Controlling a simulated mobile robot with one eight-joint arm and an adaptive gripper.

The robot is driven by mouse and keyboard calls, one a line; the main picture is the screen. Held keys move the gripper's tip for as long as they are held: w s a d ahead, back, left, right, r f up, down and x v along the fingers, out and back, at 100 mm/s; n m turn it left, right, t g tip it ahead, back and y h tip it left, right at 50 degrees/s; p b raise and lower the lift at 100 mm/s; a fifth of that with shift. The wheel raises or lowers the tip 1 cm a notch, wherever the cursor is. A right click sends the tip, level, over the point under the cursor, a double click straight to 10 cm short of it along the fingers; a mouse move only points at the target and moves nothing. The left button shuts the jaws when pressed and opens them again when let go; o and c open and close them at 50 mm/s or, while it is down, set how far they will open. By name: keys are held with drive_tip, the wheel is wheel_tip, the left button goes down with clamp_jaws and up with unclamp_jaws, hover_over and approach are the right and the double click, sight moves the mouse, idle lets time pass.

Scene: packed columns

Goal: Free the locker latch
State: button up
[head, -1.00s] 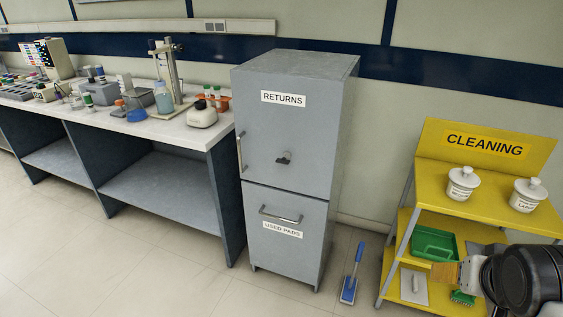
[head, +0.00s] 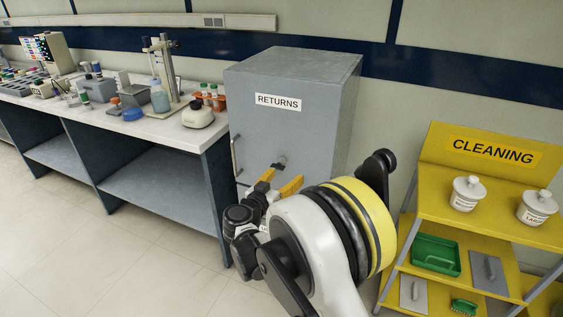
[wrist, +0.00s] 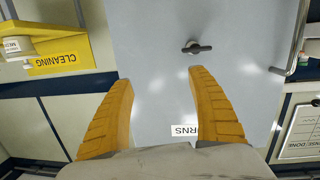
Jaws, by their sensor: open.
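The grey locker (head: 320,130) stands against the wall beside the bench, its upper door closed and marked RETURNS. Its dark latch (head: 281,161) on a round pivot is partly hidden behind my gripper in the head view. The whole latch (wrist: 197,47) shows in the wrist view, its lever lying roughly sideways. My gripper (head: 283,177) is open in front of the door, pointing at it, with empty yellow fingers. In the wrist view my gripper (wrist: 160,78) has the latch beyond its right fingertip, apart from it. The door's bar handle (wrist: 291,50) is at right there.
A yellow cleaning shelf (head: 430,190) with white jars, a green tray (head: 436,255) and flat tools stands right of my arm. A bench (head: 150,120) crowded with lab items is left of the locker. My arm hides the lower locker door.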

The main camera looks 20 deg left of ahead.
drive_tip(key=t+y, duration=0.1)
drive_tip(key=t, duration=0.1)
approach(277, 167)
drive_tip(key=shift+w+d+b, duration=0.15)
drive_tip(key=shift+w+b, duration=0.45)
drive_tip(key=shift+w, duration=1.1)
drive_tip(key=shift+w+d+b, duration=0.15)
drive_tip(key=shift+w+b, duration=0.4)
drive_tip(key=shift+w, duration=1.15)
drive_tip(key=shift+w+d+b, duration=0.15)
drive_tip(key=shift+w+b, duration=0.45)
drive_tip(key=shift+w, duration=1.1)
drive_tip(key=c, duration=1.2)
